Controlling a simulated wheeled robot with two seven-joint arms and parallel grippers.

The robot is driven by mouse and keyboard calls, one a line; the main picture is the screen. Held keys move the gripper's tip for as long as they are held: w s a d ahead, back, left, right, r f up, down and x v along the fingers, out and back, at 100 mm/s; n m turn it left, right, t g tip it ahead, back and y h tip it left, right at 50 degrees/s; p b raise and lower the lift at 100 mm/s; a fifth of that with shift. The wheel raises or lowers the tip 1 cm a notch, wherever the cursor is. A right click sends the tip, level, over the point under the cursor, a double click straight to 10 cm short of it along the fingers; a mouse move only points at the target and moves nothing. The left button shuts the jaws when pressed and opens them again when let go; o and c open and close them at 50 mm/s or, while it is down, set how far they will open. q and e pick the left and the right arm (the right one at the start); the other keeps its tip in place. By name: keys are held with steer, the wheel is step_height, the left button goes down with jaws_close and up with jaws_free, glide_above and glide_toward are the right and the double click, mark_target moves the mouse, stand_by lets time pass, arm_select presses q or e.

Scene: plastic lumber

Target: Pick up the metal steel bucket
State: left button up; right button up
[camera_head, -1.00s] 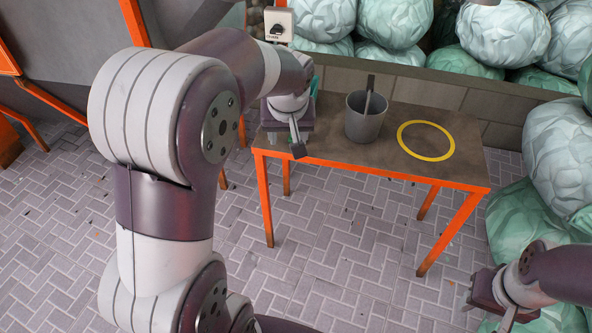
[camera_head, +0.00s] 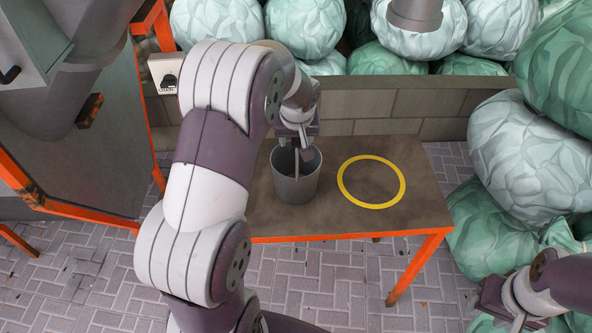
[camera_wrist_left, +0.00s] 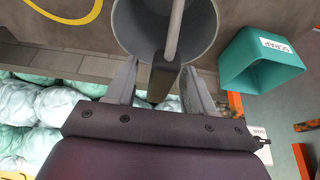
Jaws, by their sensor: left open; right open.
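The grey metal bucket (camera_head: 296,180) stands upright on the orange-framed table (camera_head: 420,208), left of a yellow ring. In the left wrist view the bucket (camera_wrist_left: 207,22) is at the top centre, with its handle running down toward my fingers. My left gripper (camera_head: 302,155) is over the bucket's far rim. In the left wrist view my left gripper (camera_wrist_left: 158,85) is open, its fingers on either side of the handle's dark lower part. It does not look closed on it. My right gripper (camera_head: 500,310) is at the lower right, away from the table; its fingertips are partly out of frame.
The yellow ring (camera_head: 343,194) is flat on the table, with free room inside it. A teal box labelled SCRAP (camera_wrist_left: 262,62) shows beside the bucket in the wrist view. A low block wall (camera_head: 400,108) and large bags (camera_head: 525,150) border the table.

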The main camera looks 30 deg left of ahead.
arm_select(q)
steer(key=shift+x, duration=0.85)
steer(key=shift+s+r, duration=0.1)
steer(key=shift+r, duration=0.1)
steer(key=shift+c, duration=0.6)
jaws_close()
